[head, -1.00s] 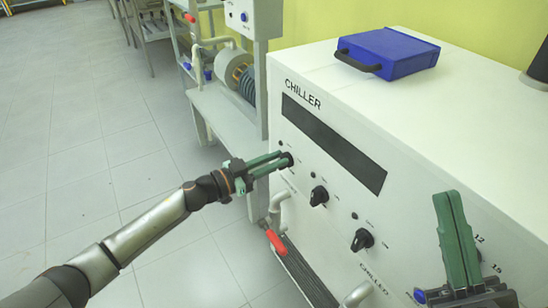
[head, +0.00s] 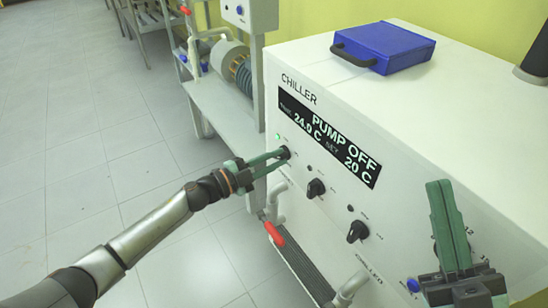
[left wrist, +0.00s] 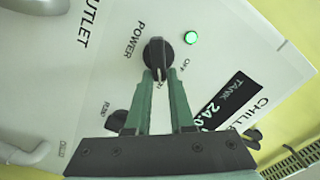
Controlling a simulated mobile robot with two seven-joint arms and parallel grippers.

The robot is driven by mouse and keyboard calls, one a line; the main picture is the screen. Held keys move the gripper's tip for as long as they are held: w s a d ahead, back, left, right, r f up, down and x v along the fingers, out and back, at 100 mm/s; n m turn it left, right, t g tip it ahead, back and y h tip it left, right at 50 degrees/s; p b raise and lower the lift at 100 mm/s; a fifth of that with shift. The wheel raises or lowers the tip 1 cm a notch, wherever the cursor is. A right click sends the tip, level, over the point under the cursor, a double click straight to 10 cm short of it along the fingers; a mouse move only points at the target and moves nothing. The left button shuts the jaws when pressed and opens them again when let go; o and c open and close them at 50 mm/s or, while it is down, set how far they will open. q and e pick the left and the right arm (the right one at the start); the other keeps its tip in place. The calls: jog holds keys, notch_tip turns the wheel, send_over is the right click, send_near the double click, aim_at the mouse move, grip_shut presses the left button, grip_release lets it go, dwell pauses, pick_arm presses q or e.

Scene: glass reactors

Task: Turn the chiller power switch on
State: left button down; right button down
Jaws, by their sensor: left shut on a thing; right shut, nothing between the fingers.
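The chiller (head: 450,120) is a white cabinet at the right of the head view. Its display (head: 330,138) is lit and reads PUMP OFF, tank 24.0 C, set 20 C. The black power switch (left wrist: 158,58) shows in the left wrist view with its pointer toward ON; a green lamp (left wrist: 191,38) glows beside it. My left gripper (head: 281,156) is shut on the power switch; its green fingers also show in the left wrist view (left wrist: 160,80). The fingers hide part of the knob. My right gripper (head: 438,186) is shut and empty in front of the panel at right.
Two more black knobs (head: 316,187) and (head: 357,231) sit lower on the panel. A red-handled valve (head: 274,234) and pipes stick out below. A blue case (head: 383,47) lies on top of the chiller. The floor at left is clear.

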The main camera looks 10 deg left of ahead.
pick_arm(q)
jog(key=shift+f+m, duration=0.1)
jog(key=shift+m, duration=0.5)
pick_arm(e)
jog(key=shift+s+a+r+n+y, duration=0.1)
jog(key=shift+s+r+n+y, duration=0.4)
jog(key=shift+r+y, duration=0.2)
pick_arm(q)
jog(key=c, duration=0.8)
grip_release()
pick_arm(e)
jog(key=shift+w+f, duration=0.1)
